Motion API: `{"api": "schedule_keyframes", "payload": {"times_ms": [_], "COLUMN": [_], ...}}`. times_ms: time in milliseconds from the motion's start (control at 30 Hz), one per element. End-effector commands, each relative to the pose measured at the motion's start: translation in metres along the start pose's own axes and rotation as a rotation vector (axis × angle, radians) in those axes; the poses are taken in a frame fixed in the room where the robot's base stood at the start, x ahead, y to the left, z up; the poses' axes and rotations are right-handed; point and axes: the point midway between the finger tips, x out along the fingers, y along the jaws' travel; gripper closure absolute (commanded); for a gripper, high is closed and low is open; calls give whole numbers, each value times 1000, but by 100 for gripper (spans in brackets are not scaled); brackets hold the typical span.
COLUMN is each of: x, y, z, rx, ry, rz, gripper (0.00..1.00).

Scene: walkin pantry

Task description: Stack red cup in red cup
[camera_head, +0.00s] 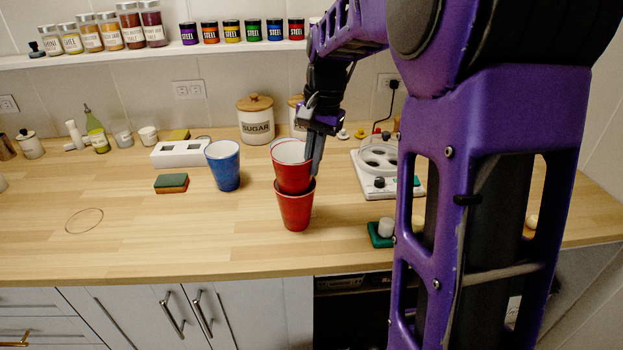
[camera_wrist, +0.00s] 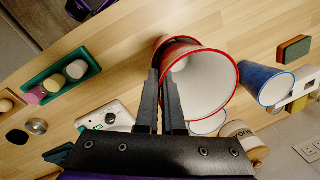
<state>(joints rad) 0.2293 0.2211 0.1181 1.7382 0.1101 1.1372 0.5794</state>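One red cup (camera_head: 296,211) stands upright on the wooden counter. A second red cup (camera_head: 291,175), white inside, is right above it, its base at or just inside the lower cup's mouth; how deep it sits I cannot tell. My gripper (camera_head: 313,160) is at the upper cup's right side. In the wrist view my gripper (camera_wrist: 161,85) has its fingers close together on the rim of the upper red cup (camera_wrist: 205,85), with the wall between them. The lower red cup (camera_wrist: 172,44) shows only partly behind it.
A blue cup (camera_head: 224,166) stands to the left, with a sponge (camera_head: 172,183) and a white holder (camera_head: 181,154) beyond. A sugar jar (camera_head: 256,120) is behind. A white appliance (camera_head: 378,187) and a green tray (camera_head: 380,236) are to the right. The front-left counter is clear.

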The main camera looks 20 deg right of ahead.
Motion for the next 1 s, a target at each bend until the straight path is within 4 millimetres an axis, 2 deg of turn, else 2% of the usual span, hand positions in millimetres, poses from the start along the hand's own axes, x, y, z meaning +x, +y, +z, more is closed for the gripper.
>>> {"api": "schedule_keyframes", "payload": {"times_ms": [233, 467, 967, 1000], "x": [33, 33, 47, 47], "y": [5, 4, 6, 6], "z": [-1, -1, 0, 0], "rx": [0, 0, -1, -1], "ry": [-2, 0, -5, -6], "rz": [1, 0, 2, 3], "gripper": [100, 100, 100, 92]}}
